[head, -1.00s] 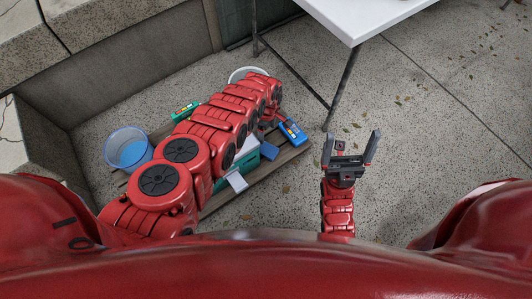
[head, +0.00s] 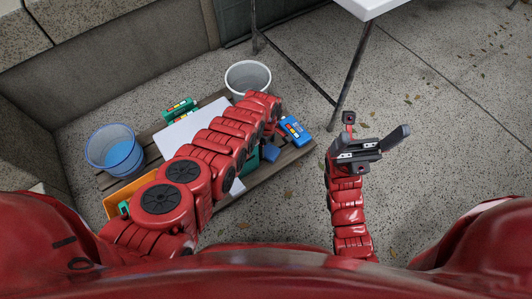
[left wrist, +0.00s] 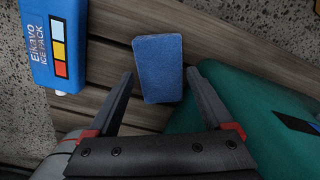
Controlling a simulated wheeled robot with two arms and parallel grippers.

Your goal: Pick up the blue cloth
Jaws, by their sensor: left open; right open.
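The blue cloth (left wrist: 158,67) is a small folded rectangle lying on the wooden slats in the left wrist view. It also shows in the head view (head: 271,154), just below my left gripper. My left gripper (left wrist: 160,76) is open, with its fingertips on either side of the cloth's near part in the picture. It is not closed on the cloth, and I cannot tell its exact height above it. In the head view my left arm hides most of that gripper. My right gripper (head: 370,143) is open and empty over the concrete, to the right.
A blue ice pack (left wrist: 55,42) lies left of the cloth, a teal object (left wrist: 250,120) close right. The wooden platform (head: 228,203) also holds a white panel (head: 190,124) and green pack (head: 180,109).

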